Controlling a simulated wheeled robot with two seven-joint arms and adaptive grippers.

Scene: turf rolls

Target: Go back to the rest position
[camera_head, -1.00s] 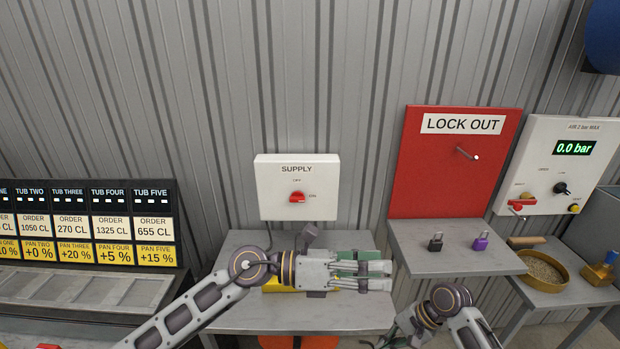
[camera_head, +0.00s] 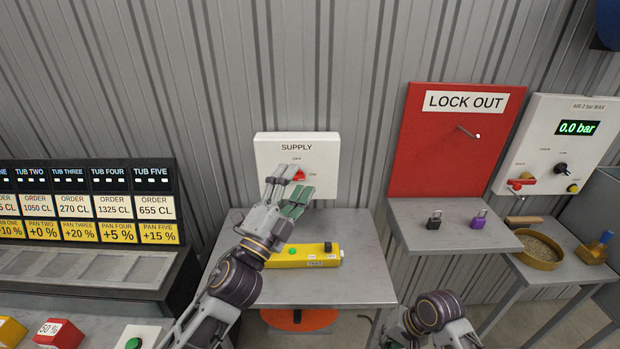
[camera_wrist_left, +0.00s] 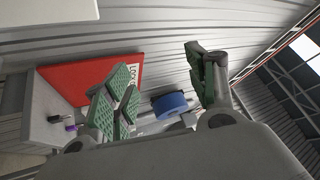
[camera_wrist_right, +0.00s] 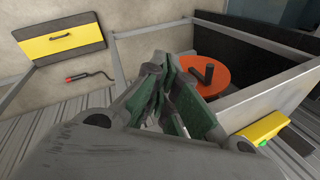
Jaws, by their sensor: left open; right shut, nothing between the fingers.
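My left gripper (camera_head: 289,190) is open and empty, raised above the grey table in front of the white SUPPLY box (camera_head: 322,150). Its green-padded fingers overlap the lower part of the box in the head view and stand apart in the left wrist view (camera_wrist_left: 165,90). The red switch (camera_head: 299,175) on the box is partly covered by the fingers. My right arm (camera_head: 435,312) shows at the bottom edge of the head view, its fingers out of sight there. In the right wrist view my right gripper (camera_wrist_right: 170,95) is shut, with nothing visible between its fingers.
A yellow control box (camera_head: 305,256) lies on the grey table (camera_head: 350,285). A red LOCK OUT board (camera_head: 440,150) has a shelf with a black padlock (camera_head: 434,221) and a purple padlock (camera_head: 479,219). An orange stool (camera_head: 300,320) stands below the table.

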